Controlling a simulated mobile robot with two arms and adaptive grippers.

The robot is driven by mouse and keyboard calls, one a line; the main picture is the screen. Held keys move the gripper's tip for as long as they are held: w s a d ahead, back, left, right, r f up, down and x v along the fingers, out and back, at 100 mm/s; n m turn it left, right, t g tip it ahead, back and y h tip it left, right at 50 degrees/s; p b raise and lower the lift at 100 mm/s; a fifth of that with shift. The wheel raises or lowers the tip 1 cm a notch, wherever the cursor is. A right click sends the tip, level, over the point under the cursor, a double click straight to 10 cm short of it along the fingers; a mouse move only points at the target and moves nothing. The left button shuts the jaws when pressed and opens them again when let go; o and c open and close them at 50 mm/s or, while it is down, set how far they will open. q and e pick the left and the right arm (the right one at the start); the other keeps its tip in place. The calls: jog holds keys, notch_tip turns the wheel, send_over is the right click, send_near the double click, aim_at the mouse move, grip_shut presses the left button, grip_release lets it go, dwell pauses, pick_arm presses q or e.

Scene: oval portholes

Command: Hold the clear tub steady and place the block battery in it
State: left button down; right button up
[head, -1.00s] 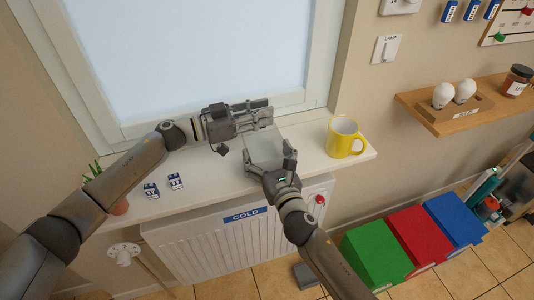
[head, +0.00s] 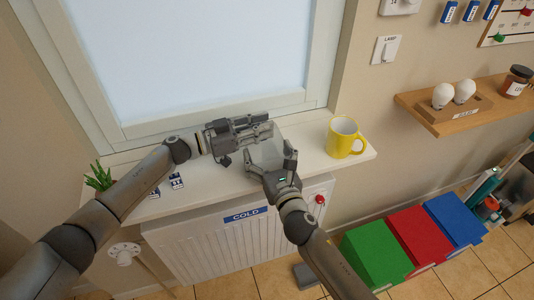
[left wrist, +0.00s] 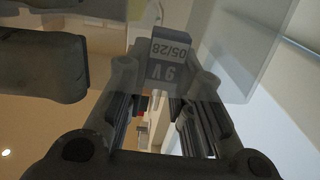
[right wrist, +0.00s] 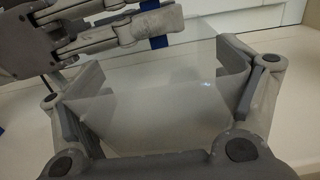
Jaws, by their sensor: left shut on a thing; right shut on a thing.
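The clear tub (head: 266,150) stands on the white windowsill. My right gripper (head: 270,163) is shut on it from the near side; in the right wrist view the fingers grip both sides of the tub (right wrist: 165,105). My left gripper (head: 265,124) is shut on the block battery (left wrist: 170,58), marked 9V and 05/28 in the left wrist view. Blue bits of the battery (right wrist: 159,41) show at the left fingers in the right wrist view. The left fingers are at the tub's far upper side. How far the battery is over the opening I cannot tell.
A yellow mug (head: 345,138) stands on the sill to the right. Small blue-and-white blocks (head: 177,181) lie on the sill to the left, partly behind my left arm. A green plant (head: 99,177) is at the left end. A radiator (head: 215,250) is below.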

pick_arm(q)
jog(key=c, duration=1.2)
grip_release()
notch_tip(320, 180, down, 2)
jog(key=shift+s, duration=0.15)
pick_arm(e)
jog(key=shift+a+r, duration=0.15)
pick_arm(q)
jog(key=shift+a, duration=0.15)
jog(key=v, duration=0.4)
jog(key=r+v, duration=0.1)
jog(key=v, duration=0.1)
jog(key=shift+a, duration=0.25)
pick_arm(e)
jog(key=shift+d, duration=0.4)
pick_arm(q)
jog(key=shift+s+a+r, duration=0.1)
jog(key=shift+s+a, duration=0.05)
jog(key=shift+a, duration=0.45)
pick_arm(e)
jog(key=shift+a, duration=0.1)
jog(key=o, duration=0.8)
